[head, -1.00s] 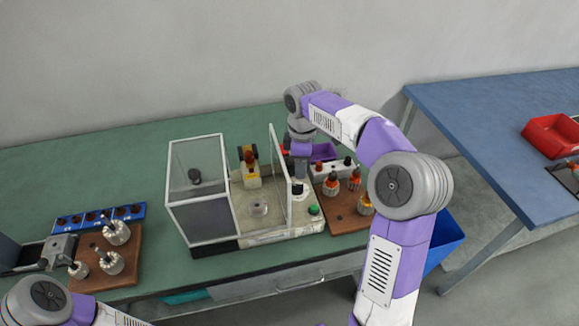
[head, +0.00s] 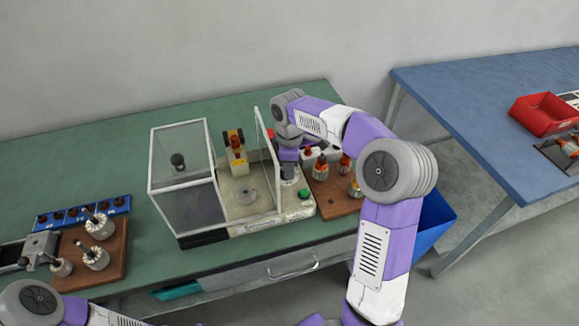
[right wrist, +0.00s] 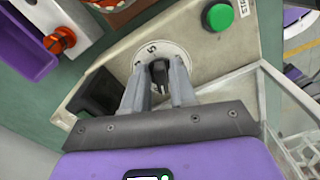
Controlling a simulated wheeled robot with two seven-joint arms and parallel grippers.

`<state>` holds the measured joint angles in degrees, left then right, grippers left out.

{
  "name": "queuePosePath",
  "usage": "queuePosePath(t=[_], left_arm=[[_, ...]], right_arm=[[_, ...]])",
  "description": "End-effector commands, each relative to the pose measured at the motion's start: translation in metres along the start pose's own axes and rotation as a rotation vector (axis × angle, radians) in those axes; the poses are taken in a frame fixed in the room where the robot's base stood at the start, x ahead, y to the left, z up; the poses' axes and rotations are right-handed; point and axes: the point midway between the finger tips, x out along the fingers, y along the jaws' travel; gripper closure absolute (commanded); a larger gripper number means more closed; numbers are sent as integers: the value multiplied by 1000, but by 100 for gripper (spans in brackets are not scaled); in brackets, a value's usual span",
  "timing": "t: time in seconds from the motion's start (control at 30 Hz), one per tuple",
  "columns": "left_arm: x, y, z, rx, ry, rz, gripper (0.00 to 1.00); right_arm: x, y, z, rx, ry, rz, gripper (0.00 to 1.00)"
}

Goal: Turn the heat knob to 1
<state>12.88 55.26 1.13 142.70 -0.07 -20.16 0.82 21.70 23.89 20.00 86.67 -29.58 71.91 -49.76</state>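The heat knob (right wrist: 160,74) is a small black knob on a white round dial with printed marks on the machine's cream base, in the right wrist view. One mark looks like an S or a 5; the others are partly hidden. My right gripper (right wrist: 161,76) has a finger on each side of the knob, with almost no gap, and looks shut on it. In the head view my right gripper (head: 288,177) is low over the front right of the winding machine (head: 248,219), and hides most of the knob. My left gripper is out of view.
A clear upright panel (head: 264,150) stands just left of my right gripper. A green button (right wrist: 219,16) is beside the dial. A wooden board (head: 336,205) with armatures lies to the right, and another board (head: 117,262) lies at the left. A purple bin (right wrist: 22,45) is close behind.

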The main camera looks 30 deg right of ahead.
Motion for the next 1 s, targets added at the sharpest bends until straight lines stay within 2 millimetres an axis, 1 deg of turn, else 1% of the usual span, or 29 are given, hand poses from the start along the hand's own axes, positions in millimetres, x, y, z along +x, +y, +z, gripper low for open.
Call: queuePosePath(t=[0.03,0.13,0.17,0.37,0.57,1.0], left_arm=[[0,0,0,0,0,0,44],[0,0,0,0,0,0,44],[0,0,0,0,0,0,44],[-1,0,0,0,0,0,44],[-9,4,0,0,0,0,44],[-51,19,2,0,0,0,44]], right_arm=[[0,0,0,0,0,0,82],[0,0,0,0,0,0,97],[0,0,0,0,0,0,100],[0,0,0,-3,0,0,100],[-2,0,0,-49,-1,-2,100],[-4,2,-1,-337,-1,-4,100]])
